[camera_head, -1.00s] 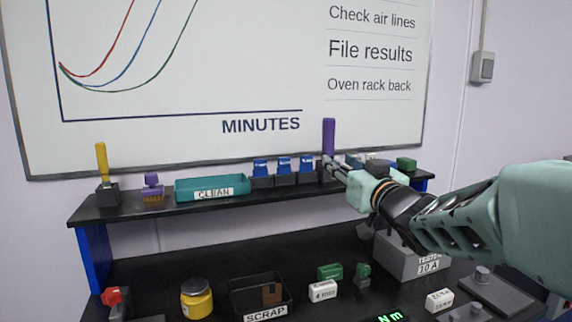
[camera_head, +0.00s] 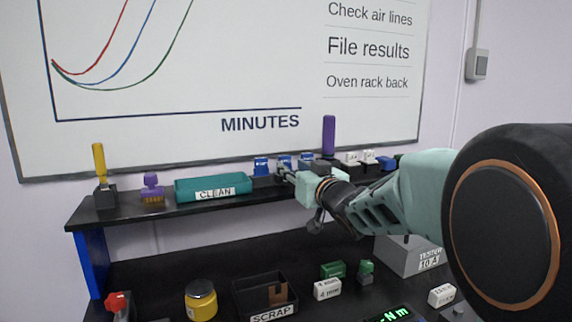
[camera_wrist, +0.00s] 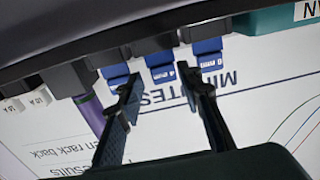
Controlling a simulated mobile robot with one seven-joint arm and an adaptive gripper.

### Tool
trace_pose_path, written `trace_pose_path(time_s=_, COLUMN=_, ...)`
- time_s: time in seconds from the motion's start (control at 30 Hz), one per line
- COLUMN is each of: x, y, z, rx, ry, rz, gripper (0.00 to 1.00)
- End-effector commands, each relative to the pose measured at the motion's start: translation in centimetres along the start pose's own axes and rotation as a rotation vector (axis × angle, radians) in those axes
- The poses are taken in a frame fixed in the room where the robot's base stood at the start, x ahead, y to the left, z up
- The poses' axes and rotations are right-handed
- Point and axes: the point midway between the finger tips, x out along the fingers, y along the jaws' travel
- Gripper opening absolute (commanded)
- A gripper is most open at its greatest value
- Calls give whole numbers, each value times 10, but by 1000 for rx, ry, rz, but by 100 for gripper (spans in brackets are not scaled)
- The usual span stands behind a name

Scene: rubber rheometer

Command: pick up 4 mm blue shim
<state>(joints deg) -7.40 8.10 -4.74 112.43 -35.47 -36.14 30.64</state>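Three blue shims stand in dark holders on the upper shelf: a left one (camera_head: 261,166), a middle one (camera_head: 284,161) and a right one (camera_head: 306,158). Their small labels are too small to read, so I cannot tell which is 4 mm. My gripper (camera_head: 285,172) is in front of the middle and right shims and partly hides them and their holders. In the wrist view, which looks inverted, my gripper (camera_wrist: 159,84) is open and empty. Its fingers point at the row, with the middle blue shim (camera_wrist: 162,66) seen between the tips, apparently not gripped.
The black shelf (camera_head: 110,218) also holds a teal CLEAN tray (camera_head: 214,188), a purple stamp-like piece (camera_head: 151,183) and a yellow-handled tool (camera_head: 100,163) leftward. An upright purple handle (camera_head: 328,136) stands close right of the shims. White blocks (camera_head: 361,157) are farther right. The whiteboard (camera_head: 200,60) is behind.

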Motion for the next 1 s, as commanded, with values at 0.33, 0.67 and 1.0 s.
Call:
trace_pose_path(time_s=0.33, x=43, y=-3, z=-2, rx=0, ry=0, rz=0, gripper=33)
trace_pose_path(time_s=0.67, x=51, y=-3, z=-2, rx=0, ry=0, rz=1, gripper=33)
trace_pose_path(time_s=1.0, x=50, y=-3, z=-3, rx=0, ry=1, rz=1, gripper=2)
